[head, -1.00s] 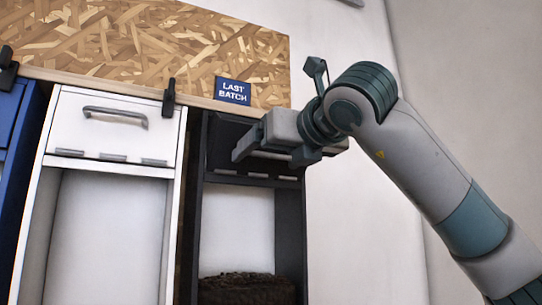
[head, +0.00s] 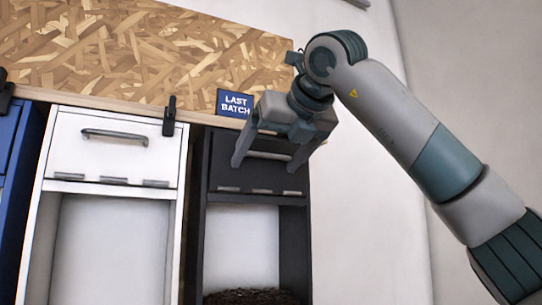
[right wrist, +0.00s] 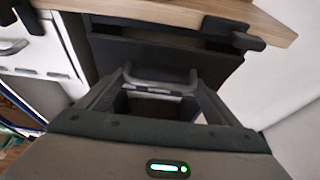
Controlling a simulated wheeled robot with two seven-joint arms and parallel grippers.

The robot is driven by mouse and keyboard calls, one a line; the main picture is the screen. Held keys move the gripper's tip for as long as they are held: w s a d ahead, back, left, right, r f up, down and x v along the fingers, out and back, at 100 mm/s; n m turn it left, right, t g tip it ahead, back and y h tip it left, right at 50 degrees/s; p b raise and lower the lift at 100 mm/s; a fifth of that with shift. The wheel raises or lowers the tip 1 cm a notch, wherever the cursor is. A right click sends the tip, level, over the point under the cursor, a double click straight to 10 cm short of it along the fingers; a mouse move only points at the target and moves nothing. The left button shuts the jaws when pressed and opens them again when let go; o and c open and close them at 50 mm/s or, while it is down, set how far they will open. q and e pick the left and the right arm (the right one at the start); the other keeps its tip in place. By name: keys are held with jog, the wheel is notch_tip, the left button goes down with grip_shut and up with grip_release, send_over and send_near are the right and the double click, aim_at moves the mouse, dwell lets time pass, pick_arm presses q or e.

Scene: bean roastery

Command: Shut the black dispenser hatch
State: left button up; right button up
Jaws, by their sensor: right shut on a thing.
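The black dispenser hatch (head: 257,177) is the upper front panel of the black dispenser (head: 298,235), right of the white one. My right gripper (head: 270,166) is at its face, one finger at each end of the hatch handle (head: 268,155), and is shut on it. In the right wrist view the handle (right wrist: 160,80) lies between the fingers, and a dark gap shows above the top edge of the hatch (right wrist: 208,68). The hatch looks tipped out a little at its top. My left gripper is not in view.
A wooden counter (head: 130,50) runs above the dispensers, with a blue "LAST BATCH" sign (head: 235,103) and a black clamp (head: 169,115) on its edge. The white dispenser (head: 110,150) stands to the left. Dark beans (head: 250,297) lie below in the black dispenser.

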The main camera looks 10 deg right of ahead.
jog(key=shift+w+a+r+p, duration=0.1)
jog(key=shift+w+r+p, duration=0.45)
jog(key=shift+r, duration=0.55)
jog(key=o, duration=1.2)
jog(key=shift+w+f, duration=0.15)
jog(key=shift+f, duration=0.2)
jog(key=shift+f, duration=0.1)
